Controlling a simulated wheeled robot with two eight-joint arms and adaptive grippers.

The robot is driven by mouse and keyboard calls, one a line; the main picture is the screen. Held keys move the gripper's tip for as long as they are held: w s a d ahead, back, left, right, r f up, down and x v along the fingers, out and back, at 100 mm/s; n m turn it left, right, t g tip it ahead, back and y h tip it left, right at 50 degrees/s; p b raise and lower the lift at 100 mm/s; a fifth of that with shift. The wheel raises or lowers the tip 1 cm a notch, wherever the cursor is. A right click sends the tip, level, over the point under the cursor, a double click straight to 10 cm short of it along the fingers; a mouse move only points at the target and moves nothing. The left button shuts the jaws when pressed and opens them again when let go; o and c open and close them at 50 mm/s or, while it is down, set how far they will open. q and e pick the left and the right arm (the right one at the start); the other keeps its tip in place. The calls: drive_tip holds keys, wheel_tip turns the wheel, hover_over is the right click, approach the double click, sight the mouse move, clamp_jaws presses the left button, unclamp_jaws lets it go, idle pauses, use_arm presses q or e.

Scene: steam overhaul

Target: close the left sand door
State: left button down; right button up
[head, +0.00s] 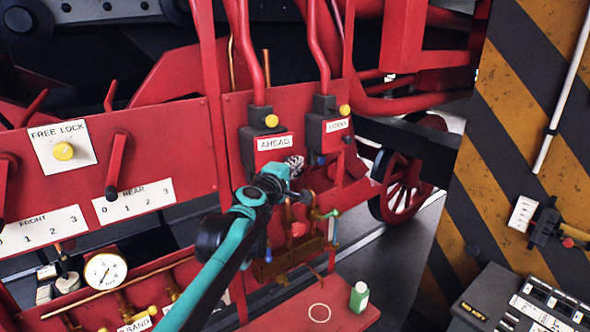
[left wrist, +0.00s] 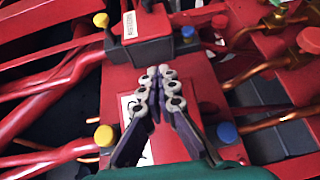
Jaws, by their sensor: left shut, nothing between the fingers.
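I cannot make out a sand door for certain in either view. A white label (head: 134,325) at the bottom of the head view, cut off by the edge, seems to end in "AND". My left gripper (head: 296,163) is in front of the red panel (head: 243,112), just below the AHEAD label (head: 274,143). In the left wrist view its two fingers (left wrist: 161,72) are closed together with nothing between them, over a red plate with a partly hidden white label. They seem apart from the plate, but the gap is hard to judge. My right gripper is not in view.
Brass pipework with valves (head: 290,255) hangs below my left gripper. A green bottle (head: 359,297) stands on a red shelf (head: 325,318). A gauge (head: 105,270) is at lower left. A striped pillar (head: 530,110) and a dark console (head: 500,300) bound the right side.

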use_arm(q)
drive_tip(key=shift+w, duration=0.6)
idle(0.5)
